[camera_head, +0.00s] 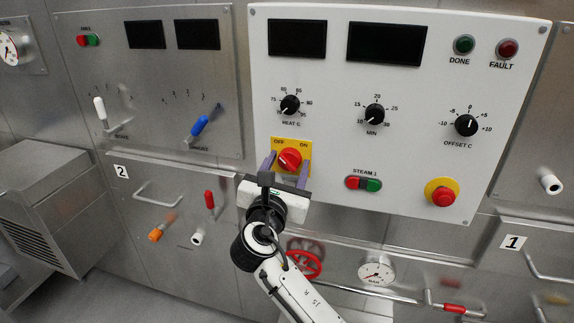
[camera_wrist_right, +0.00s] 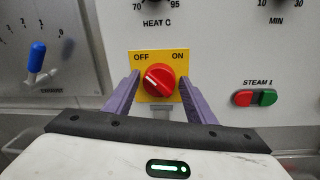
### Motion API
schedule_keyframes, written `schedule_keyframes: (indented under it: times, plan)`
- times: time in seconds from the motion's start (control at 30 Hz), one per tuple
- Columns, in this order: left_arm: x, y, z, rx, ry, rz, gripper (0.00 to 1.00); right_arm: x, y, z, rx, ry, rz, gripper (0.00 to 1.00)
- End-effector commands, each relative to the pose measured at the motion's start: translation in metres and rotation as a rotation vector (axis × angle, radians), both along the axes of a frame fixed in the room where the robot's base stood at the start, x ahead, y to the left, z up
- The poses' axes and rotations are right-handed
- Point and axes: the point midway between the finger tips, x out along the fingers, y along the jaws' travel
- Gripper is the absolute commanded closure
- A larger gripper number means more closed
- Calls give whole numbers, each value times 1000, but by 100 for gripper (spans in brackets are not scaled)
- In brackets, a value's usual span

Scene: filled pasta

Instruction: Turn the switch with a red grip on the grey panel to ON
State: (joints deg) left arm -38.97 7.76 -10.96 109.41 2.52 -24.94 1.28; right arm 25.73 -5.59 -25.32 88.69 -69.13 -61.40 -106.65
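The switch's red grip (camera_head: 290,160) sits on a yellow plate (camera_head: 278,143) marked OFF at left and ON at right, on the light grey panel (camera_head: 345,105). The red grip also shows in the right wrist view (camera_wrist_right: 158,80); its ridge seems to slant toward the upper left, the OFF side. My right gripper (camera_head: 287,167) is open in front of the switch. In the wrist view its two purple fingers (camera_wrist_right: 160,92) stand left and right of the red grip, with visible gaps on both sides. My left gripper is not in view.
Black dials (camera_head: 374,115) sit above and right of the switch. Red-green STEAM 1 buttons (camera_head: 363,183) and a red mushroom button (camera_head: 443,196) are to the right. A blue-handled lever (camera_head: 200,125) is on the left panel. A red handwheel (camera_head: 303,262) lies below.

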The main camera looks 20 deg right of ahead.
Motion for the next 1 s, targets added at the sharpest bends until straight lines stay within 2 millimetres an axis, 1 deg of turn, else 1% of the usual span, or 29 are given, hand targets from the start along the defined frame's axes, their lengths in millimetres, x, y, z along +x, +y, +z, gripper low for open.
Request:
schedule_keyframes:
  times: [0.03,0.17,0.37,0.57,0.77,1.0]
  plan:
    - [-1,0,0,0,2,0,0,0,0,0,0,0,0,59]
    - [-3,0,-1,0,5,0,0,0,0,0,0,0,0,81]
    - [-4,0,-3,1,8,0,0,0,0,-1,9,-6,0,81]
    - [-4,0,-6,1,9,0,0,0,0,-2,61,-40,0,81]
    - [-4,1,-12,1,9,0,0,0,1,-3,174,-118,1,81]
    - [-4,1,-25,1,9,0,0,-1,0,-5,361,-243,1,81]
